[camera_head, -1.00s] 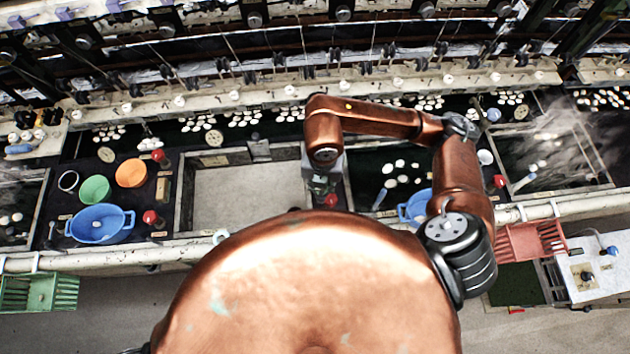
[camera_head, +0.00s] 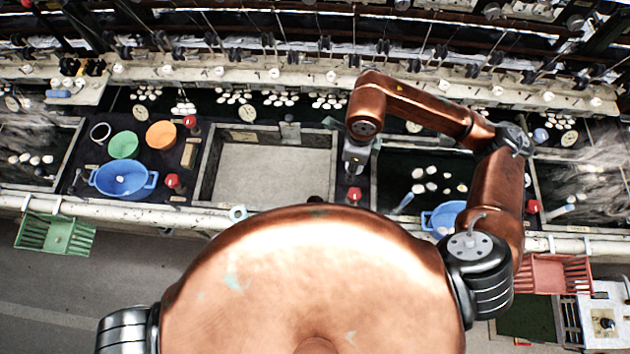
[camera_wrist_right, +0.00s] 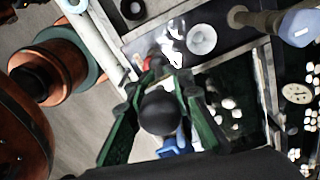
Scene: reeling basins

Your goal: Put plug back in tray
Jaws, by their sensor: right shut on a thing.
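My right gripper (camera_head: 354,165) hangs above the dark strip between the pale empty basin (camera_head: 270,172) and the dark water basin (camera_head: 425,165). In the right wrist view its green fingers (camera_wrist_right: 165,88) are shut on a black rounded plug (camera_wrist_right: 160,112), which hides what lies directly under it. In the head view the held plug is too small to make out. No separate tray is clearly identifiable; the dark strip (camera_wrist_right: 228,60) carries a red knob (camera_wrist_right: 148,62) and a white disc (camera_wrist_right: 202,38). My left gripper is out of view.
A dark round piece (camera_wrist_right: 132,9) shows in the pale basin in the wrist view. Blue (camera_head: 123,180), green (camera_head: 123,145) and orange (camera_head: 161,135) bowls stand left. A blue basin (camera_head: 443,218) stands right. A white rail (camera_head: 150,212) runs along the front.

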